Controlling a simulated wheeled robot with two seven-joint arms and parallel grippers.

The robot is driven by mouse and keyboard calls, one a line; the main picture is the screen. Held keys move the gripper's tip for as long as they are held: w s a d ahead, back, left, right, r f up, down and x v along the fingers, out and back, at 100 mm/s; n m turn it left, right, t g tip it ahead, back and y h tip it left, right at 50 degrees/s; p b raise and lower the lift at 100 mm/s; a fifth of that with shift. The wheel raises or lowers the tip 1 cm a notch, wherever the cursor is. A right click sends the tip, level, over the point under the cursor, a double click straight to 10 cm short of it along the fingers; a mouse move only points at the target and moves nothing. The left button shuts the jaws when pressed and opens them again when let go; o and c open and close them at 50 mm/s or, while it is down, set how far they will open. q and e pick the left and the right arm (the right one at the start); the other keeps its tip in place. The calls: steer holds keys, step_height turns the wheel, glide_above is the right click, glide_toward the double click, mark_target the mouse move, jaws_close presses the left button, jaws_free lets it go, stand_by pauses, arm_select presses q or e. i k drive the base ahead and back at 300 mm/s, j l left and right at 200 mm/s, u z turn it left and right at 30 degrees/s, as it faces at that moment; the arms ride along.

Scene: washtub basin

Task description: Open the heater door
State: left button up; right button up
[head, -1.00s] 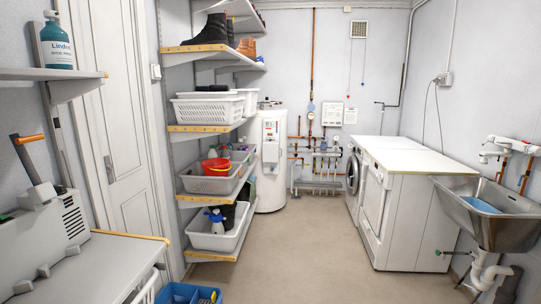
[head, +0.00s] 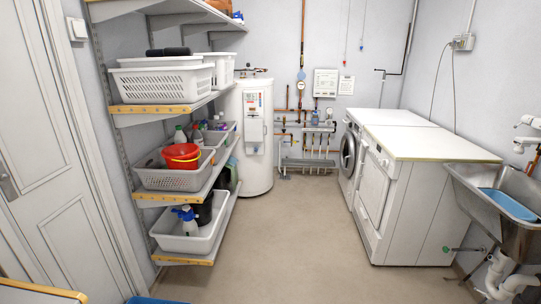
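The heater (head: 256,135) is a tall white cylinder at the back of the room, left of centre in the head view. A pale panel (head: 253,122) with red markings and a small box covers its front; it looks shut, though the door's edges are too small to make out. Shelves partly hide the heater's left side. Neither of my grippers shows in the head view.
Shelves (head: 158,112) with white baskets line the left, beside a white door (head: 52,150). White machines (head: 408,190) and a metal sink (head: 495,205) stand on the right. The floor (head: 290,235) between them is clear up to the heater.

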mark_target(252, 127)
steer(key=i+z, duration=0.25)
steer(key=i, duration=1.75)
